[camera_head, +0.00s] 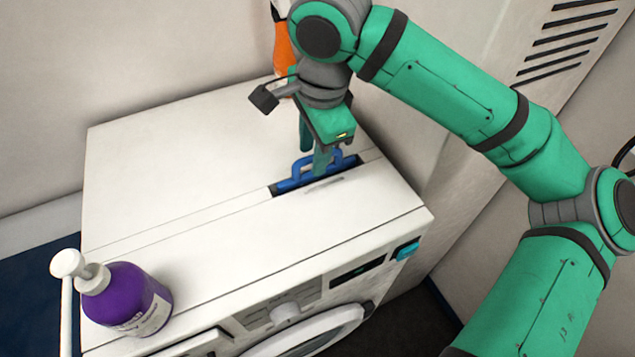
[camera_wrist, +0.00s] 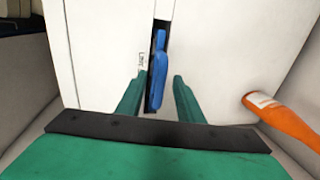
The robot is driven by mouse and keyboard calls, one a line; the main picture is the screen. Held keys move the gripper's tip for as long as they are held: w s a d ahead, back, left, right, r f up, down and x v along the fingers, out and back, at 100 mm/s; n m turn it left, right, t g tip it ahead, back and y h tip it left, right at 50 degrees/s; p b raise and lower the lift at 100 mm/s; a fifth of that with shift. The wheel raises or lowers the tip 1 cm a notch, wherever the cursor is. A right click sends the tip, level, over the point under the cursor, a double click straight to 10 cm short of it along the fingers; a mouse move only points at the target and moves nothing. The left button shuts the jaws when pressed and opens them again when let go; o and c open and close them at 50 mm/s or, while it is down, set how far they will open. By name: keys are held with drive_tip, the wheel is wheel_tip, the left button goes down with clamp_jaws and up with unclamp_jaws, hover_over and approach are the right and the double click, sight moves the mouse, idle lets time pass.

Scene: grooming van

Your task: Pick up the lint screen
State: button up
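The blue lint screen (camera_head: 298,175) sits in a narrow dark slot in the top of the white dryer (camera_head: 170,160), with its handle standing above the slot. It also shows in the wrist view (camera_wrist: 158,58), ahead of and between the fingers. My gripper (camera_head: 314,160) points down at the slot, with its fingertips close to the screen's handle. In the wrist view my two green fingers (camera_wrist: 160,92) are apart, one on each side of the slot. I see no finger pressed on the handle. The lower part of the screen is hidden in the slot.
A purple pump bottle (camera_head: 126,299) stands at the dryer's front left corner. An orange bottle (camera_head: 283,48) is behind my gripper; it also shows at the right in the wrist view (camera_wrist: 283,121). A vented wall panel is at the right. The dryer's left top is clear.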

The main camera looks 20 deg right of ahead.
sight(311, 156)
drive_tip(key=shift+w+a+f, duration=0.1)
drive_tip(key=shift+w+f, duration=0.1)
drive_tip(key=shift+f, duration=0.55)
drive_tip(key=shift+w+f, duration=0.15)
drive_tip(key=shift+f, duration=0.55)
clamp_jaws()
drive_tip(key=shift+r, duration=0.15)
wheel_tip(311, 156, up, 18)
